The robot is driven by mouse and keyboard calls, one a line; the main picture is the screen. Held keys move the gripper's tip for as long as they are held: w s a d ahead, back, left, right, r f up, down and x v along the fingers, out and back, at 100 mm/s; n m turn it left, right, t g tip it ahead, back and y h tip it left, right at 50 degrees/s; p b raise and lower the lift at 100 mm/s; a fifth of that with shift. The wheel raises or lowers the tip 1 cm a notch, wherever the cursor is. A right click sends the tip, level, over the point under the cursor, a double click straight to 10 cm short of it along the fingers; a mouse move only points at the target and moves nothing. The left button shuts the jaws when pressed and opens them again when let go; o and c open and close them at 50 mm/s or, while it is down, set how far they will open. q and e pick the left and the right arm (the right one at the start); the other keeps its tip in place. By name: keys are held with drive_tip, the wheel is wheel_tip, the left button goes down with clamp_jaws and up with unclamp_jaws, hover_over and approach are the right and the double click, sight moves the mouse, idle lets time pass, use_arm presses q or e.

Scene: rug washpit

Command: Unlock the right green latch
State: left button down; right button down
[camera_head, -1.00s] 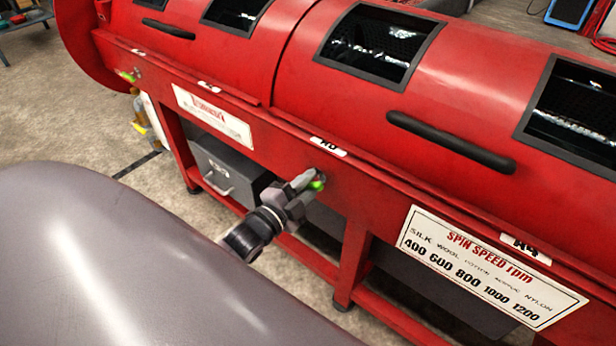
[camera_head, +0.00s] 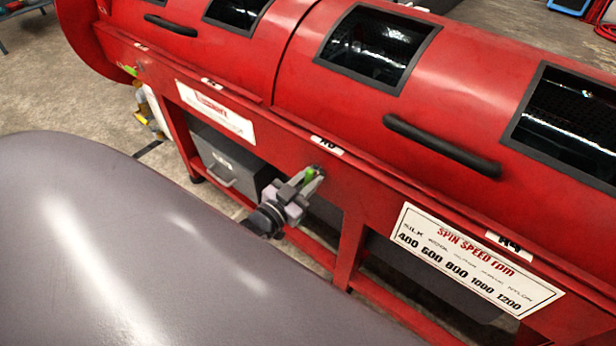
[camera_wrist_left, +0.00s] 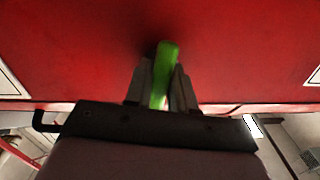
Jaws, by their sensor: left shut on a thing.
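The green latch (camera_head: 309,174) sits on the red machine's front rail, below a small white label. My left gripper (camera_head: 312,178) is at the latch with its fingers on either side of it. In the left wrist view the green latch (camera_wrist_left: 164,75) stands lengthwise between the two grey fingers of the left gripper (camera_wrist_left: 161,84), which are shut on it. Part of the latch is hidden by the fingers. Another green latch (camera_head: 130,70) is on the rail at the far left. My right gripper is not in view.
The red machine (camera_head: 290,120) has dark windows and black handles (camera_head: 440,146). A spin speed sign (camera_head: 472,260) is on its front at right. A grey drawer box (camera_head: 228,162) stands under the frame. Open floor (camera_head: 60,100) lies at left.

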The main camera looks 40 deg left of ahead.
use_arm(q)
drive_tip(key=shift+n, duration=1)
drive_tip(key=c, duration=1)
unclamp_jaws()
drive_tip(key=shift+c, duration=0.2)
drive_tip(key=shift+s, duration=0.1)
drive_tip(key=s+p, duration=0.1)
drive_tip(key=s, duration=0.6)
drive_tip(key=shift+a, duration=0.3)
drive_tip(key=s+d+r+g+p, duration=0.3)
drive_tip(key=s+d+p, duration=0.2)
drive_tip(key=s, duration=0.1)
drive_tip(key=s+d+r+m+g+h+p, duration=0.1)
drive_tip(key=s+d+r+g+p, duration=0.1)
drive_tip(key=s+d+g+p, duration=0.2)
drive_tip(key=shift+s+d+r+m+g+p, duration=0.3)
drive_tip(key=shift+s+d+r+p, duration=0.15)
drive_tip(key=shift+s+p, duration=0.5)
